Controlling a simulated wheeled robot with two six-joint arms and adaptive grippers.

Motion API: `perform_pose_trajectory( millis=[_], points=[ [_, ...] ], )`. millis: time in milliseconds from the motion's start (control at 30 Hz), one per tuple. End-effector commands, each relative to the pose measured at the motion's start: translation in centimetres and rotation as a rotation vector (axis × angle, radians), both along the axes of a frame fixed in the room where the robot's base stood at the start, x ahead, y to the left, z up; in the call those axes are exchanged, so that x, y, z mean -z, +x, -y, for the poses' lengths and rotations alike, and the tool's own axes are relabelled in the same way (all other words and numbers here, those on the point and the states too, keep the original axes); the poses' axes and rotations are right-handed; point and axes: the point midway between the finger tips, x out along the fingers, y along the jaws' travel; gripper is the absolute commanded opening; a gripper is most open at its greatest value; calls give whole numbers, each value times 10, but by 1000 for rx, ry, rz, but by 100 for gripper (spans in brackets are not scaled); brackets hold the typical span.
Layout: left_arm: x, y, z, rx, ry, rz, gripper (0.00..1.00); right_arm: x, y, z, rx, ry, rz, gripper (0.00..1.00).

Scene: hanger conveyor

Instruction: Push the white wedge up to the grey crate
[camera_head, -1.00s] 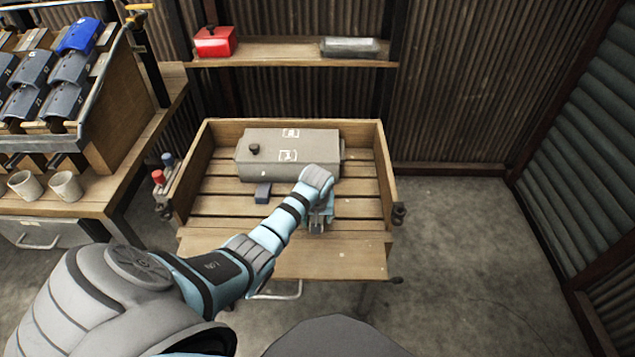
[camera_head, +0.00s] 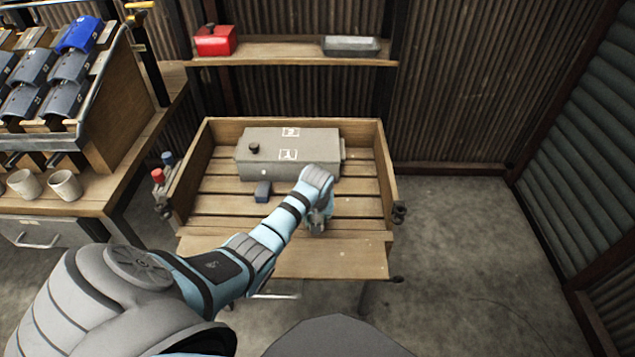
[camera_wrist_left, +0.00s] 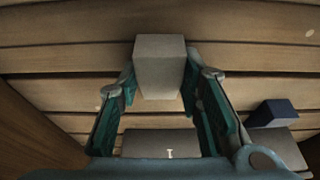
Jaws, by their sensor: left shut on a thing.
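The white wedge (camera_wrist_left: 160,65) shows in the left wrist view as a pale block between the fingers of my left gripper (camera_wrist_left: 160,85). The gripper is shut on it. In the head view my left gripper (camera_head: 318,222) is low over the slatted bench, and the wedge is mostly hidden there. The grey crate (camera_head: 215,155) I take to be the long grey box with a dark knob and white markings, at the back of the bench. It also shows in the wrist view (camera_wrist_left: 140,145). A gap of bare slats lies between wedge and crate. My right gripper is out of view.
A small dark blue block (camera_head: 263,191) lies in front of the box's left part. Wooden walls (camera_head: 185,180) edge the bench at left, right and back. A red box (camera_head: 214,41) and grey tray (camera_head: 350,46) sit on the shelf.

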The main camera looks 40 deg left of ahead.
Motion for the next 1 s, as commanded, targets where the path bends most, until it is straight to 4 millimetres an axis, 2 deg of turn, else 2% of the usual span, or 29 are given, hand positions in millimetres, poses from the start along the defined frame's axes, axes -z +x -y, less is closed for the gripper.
perform_pose_trajectory(
  millis=[267, 1000],
  points=[
    [0, 0, 0, 0, 0, 0, 13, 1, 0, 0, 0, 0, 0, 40],
    [2, 17, -13, 0, -1, -1, 13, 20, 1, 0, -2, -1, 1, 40]
  ],
)
